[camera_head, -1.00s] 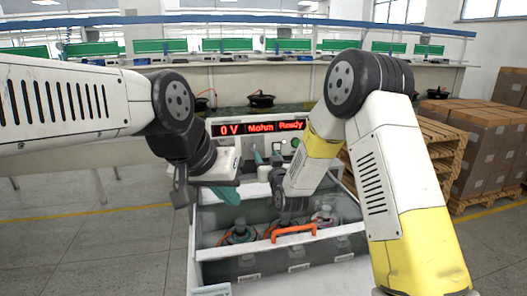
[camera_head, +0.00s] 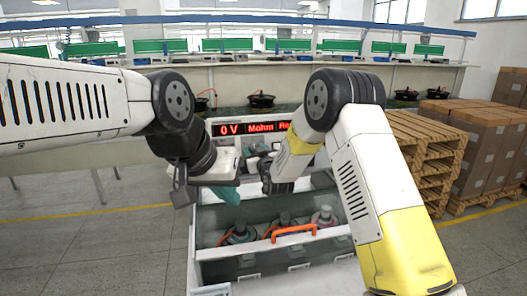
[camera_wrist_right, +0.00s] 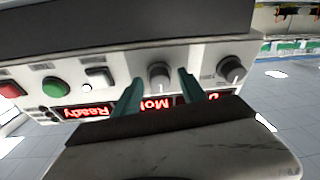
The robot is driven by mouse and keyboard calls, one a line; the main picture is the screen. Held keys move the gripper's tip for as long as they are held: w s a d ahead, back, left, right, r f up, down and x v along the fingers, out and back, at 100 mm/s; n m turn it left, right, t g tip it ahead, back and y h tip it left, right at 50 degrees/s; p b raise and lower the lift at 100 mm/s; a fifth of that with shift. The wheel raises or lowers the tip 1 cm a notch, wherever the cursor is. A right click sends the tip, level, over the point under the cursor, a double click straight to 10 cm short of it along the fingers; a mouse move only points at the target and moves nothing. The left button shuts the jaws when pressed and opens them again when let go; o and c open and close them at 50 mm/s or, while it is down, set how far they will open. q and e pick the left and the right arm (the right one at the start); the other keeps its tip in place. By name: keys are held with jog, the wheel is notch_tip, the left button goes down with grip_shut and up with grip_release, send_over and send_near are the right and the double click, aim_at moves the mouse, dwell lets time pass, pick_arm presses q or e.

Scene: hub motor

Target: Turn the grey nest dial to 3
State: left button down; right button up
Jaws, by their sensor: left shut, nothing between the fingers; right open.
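The test cabinet's control panel fills the right wrist view, seen upside down. A grey dial (camera_wrist_right: 158,74) sits between the two teal fingers of my open right gripper (camera_wrist_right: 157,80), with a gap showing on both sides. A second, darker dial (camera_wrist_right: 232,68) is just to the right, outside the fingers. The dial numbers and labels are too small to read, so I cannot tell which is the nest dial. In the head view, my right arm hides much of the panel. My left gripper (camera_head: 224,194) is shut and empty, to the left above the nests.
The red display (camera_head: 250,128) reads 0 V and Mohm. A green button (camera_wrist_right: 56,88), a red button (camera_wrist_right: 10,89) and a black switch (camera_wrist_right: 99,76) share the panel. Below are several motor nests and an orange handle (camera_head: 294,231). Pallets and boxes (camera_head: 490,150) stand right.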

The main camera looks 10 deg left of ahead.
jog(key=shift+c, duration=0.2)
grip_shut()
jog(key=shift+m, duration=0.4)
jog(key=m+h, duration=0.1)
jog(key=m, duration=0.2)
jog(key=m+h, duration=0.1)
jog(key=m, duration=0.2)
jog(key=shift+a+r+t, duration=0.1)
jog(key=shift+t, duration=0.3)
jog(key=m+h, duration=0.1)
jog(key=m, duration=0.6)
jog(key=shift+r+h, duration=0.1)
jog(key=shift+h, duration=0.3)
jog(key=shift+m, duration=0.5)
